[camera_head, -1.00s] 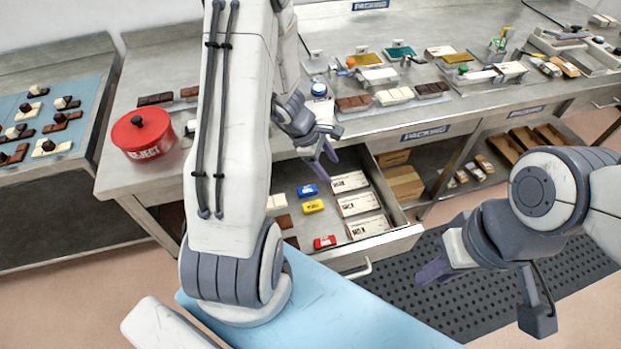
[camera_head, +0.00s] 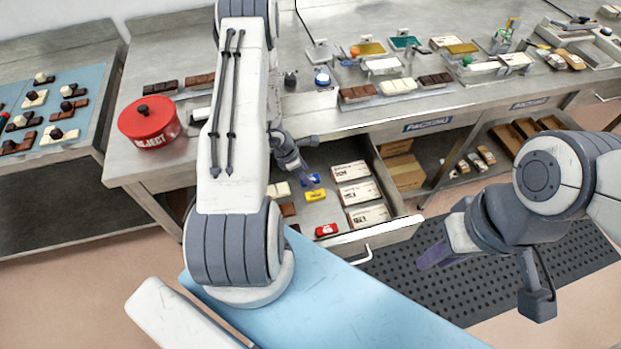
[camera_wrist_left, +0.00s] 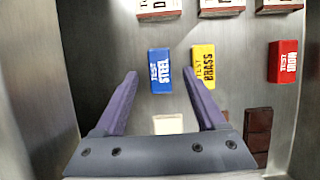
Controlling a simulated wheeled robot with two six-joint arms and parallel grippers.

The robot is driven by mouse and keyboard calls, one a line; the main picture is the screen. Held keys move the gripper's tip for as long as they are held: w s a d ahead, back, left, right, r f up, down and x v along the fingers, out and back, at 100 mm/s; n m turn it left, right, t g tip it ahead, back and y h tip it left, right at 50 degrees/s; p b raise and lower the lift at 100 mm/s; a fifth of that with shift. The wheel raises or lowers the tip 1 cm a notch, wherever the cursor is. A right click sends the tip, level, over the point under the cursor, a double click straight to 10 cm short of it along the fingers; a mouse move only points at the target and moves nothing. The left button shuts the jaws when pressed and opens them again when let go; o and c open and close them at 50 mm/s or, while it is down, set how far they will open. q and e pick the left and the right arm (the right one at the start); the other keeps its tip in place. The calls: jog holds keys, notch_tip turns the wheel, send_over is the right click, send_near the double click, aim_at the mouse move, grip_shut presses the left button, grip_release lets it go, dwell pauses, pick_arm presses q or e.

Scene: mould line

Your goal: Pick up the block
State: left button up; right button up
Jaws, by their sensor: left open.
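Several small test blocks lie in the open drawer. A blue block marked STEEL (camera_wrist_left: 160,76) lies between and beyond my left fingertips in the left wrist view; in the head view the blue block (camera_head: 313,180) is partly hidden by the gripper. A yellow block marked BRASS (camera_wrist_left: 204,68) lies just right of it, close to the right fingertip. A red block marked IRON (camera_wrist_left: 283,62) lies further right. My left gripper (camera_head: 303,174) is open and empty over the drawer. My right gripper (camera_head: 432,257) is off to the right over the floor mat; its jaw gap is unclear.
White cartons (camera_head: 357,194) fill the drawer's right side, and chocolate bars lie near its left. The drawer's metal walls (camera_wrist_left: 85,30) stand close around. A red reject pot (camera_head: 150,124) stands on the bench. Chocolate trays (camera_head: 398,88) line the bench above the drawer.

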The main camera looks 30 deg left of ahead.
pick_arm(q)
jog(key=shift+x, duration=1.05)
grip_shut()
